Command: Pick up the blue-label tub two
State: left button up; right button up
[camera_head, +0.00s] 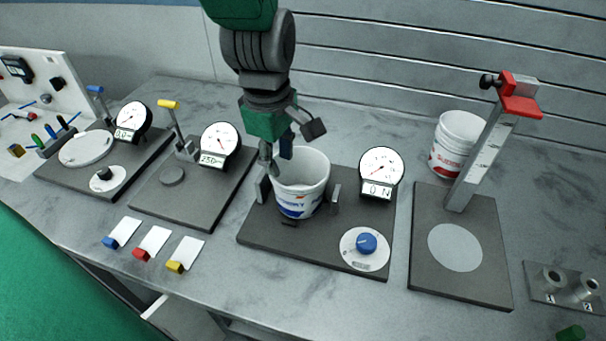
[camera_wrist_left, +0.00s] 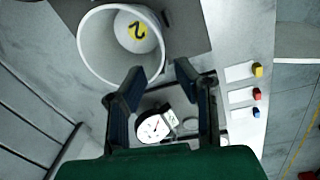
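The blue-label tub (camera_head: 302,188) is white and open-topped. It stands upright on a dark plate (camera_head: 258,229) between two small grey jaws. The left wrist view looks down into the tub (camera_wrist_left: 95,45), where a yellow disc marked 2 (camera_wrist_left: 138,31) lies on the bottom. My left gripper (camera_head: 289,146) is at the tub's rim, on the far left side. In the left wrist view its fingers (camera_wrist_left: 160,72) are spread with space between them, one overlapping the rim and one outside. I cannot tell whether either touches the wall. My right gripper is not in view.
A red-label tub (camera_head: 460,137) stands at the back right, behind a column with a red top (camera_head: 519,106). Blue, red and yellow tagged cards (camera_head: 153,241) lie at the front left.

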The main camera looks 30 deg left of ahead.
pick_arm(q)
send_over(284, 202)
jog(key=d, duration=0.2)
notch_tip(284, 202, down, 7)
jog(key=shift+s+a+f, duration=0.15)
jog(key=shift+a+f, duration=0.45)
jog(key=f, duration=0.4)
jog(key=shift+a+f, duration=0.1)
jog(key=shift+a, duration=0.3)
jog(key=shift+w+d+f, duration=0.15)
jog(key=shift+w+f, duration=0.15)
jog(key=shift+d, duration=0.2)
jog(key=shift+s+d+r, duration=0.1)
jog(key=shift+r, duration=0.05)
grip_shut()
